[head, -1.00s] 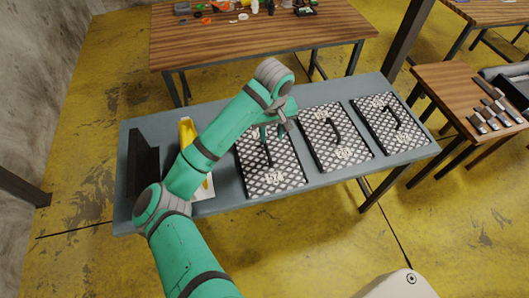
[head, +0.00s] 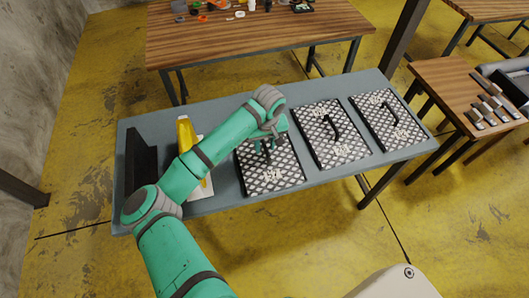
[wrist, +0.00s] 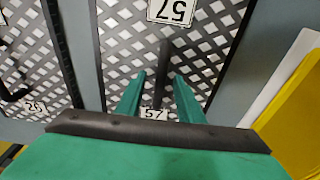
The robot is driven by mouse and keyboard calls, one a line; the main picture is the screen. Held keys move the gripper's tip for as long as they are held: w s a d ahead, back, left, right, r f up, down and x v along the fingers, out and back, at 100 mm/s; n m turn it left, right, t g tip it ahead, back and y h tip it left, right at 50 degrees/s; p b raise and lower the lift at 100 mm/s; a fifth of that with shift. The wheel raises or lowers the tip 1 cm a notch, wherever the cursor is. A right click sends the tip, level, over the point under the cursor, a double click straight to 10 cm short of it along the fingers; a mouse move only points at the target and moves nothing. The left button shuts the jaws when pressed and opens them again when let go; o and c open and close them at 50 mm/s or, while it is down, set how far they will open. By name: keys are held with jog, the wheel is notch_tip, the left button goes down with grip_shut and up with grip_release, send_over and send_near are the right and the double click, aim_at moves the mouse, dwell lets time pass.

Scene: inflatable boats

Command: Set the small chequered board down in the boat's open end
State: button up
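Three chequered boards with dark edges and black handles lie flat on the grey table: a left one (head: 270,170), a middle one (head: 330,135) and a right one (head: 388,120). They look similar in size. My gripper (head: 266,140) is above the left board. In the wrist view my gripper (wrist: 160,95) has its fingers apart, one on each side of the left board's dark handle (wrist: 163,65). That board (wrist: 215,45) bears labels reading 57. Whether the fingers touch the handle cannot be told. No boat is clearly recognisable; a grey object (head: 512,70) is cut off at the right edge.
The grey table (head: 225,185) also carries a black upright panel (head: 140,165) and a yellow object (head: 186,135) on a white sheet, left of the boards. A wooden table (head: 250,45) with small items stands behind. Another wooden table (head: 445,85) with metal pieces stands right.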

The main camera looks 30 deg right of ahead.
jog(key=shift+f, duration=0.25)
jog(key=shift+c, duration=0.7)
grip_shut()
jog(key=shift+r, duration=0.6)
jog(key=s+r, duration=0.1)
jog(key=r, duration=0.1)
jog(key=s+r, duration=0.2)
jog(key=r, duration=0.1)
jog(key=s+a+r, duration=0.1)
jog(key=r, duration=0.1)
jog(key=shift+s+r, duration=0.2)
jog(key=shift+r, duration=0.05)
jog(key=s+a+r, duration=0.2)
jog(key=s+r, duration=0.2)
jog(key=s, duration=0.5)
jog(key=shift+a+r, duration=0.15)
jog(key=shift+a, duration=0.15)
